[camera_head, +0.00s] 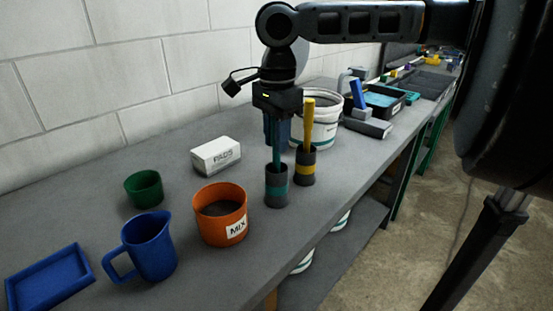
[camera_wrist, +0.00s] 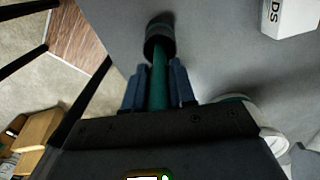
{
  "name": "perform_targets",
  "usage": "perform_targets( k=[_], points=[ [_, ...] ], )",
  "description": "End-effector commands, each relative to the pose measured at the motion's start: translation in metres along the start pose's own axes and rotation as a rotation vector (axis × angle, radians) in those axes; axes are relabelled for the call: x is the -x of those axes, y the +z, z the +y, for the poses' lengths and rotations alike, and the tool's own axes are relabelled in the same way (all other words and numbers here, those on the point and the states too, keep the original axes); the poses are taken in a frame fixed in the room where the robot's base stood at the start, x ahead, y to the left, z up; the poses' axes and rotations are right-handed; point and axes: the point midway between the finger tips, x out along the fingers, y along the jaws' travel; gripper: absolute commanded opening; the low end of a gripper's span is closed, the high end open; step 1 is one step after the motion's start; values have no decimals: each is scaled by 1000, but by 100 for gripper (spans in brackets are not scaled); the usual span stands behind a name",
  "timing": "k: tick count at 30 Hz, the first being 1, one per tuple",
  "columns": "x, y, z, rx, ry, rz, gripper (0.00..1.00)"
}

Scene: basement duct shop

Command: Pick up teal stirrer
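The teal stirrer (camera_head: 276,155) stands upright, its lower end hidden in a dark grey holder (camera_head: 277,195) with a teal band on the bench. My gripper (camera_head: 277,130) is above the holder, pointing down, with its blue fingers on both sides of the stirrer's upper handle. The holder's dark rim (camera_wrist: 160,40) shows at the handle's far end.
A yellow-handled tool (camera_head: 308,125) stands in a yellow-banded holder (camera_head: 305,170) close at the right. A white bucket (camera_head: 325,135) is behind it. An orange MIX tub (camera_head: 220,225), blue jug (camera_head: 150,250), green cup (camera_head: 144,190), blue tray (camera_head: 48,278) and PADS box (camera_head: 215,157) are at the left.

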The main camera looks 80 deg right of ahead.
Motion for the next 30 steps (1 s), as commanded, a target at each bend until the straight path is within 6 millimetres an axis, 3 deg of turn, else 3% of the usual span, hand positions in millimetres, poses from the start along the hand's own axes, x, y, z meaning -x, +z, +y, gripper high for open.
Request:
perform_targets(
  k=[7, 19, 25, 30],
  points=[
    [0, 0, 0, 0, 0, 0, 0],
    [4, 0, 0, 0, -1, 0, 0],
    [24, 0, 0, -1, -2, 0, 0],
    [54, 0, -1, -1, -3, 1, 0]
  ],
)
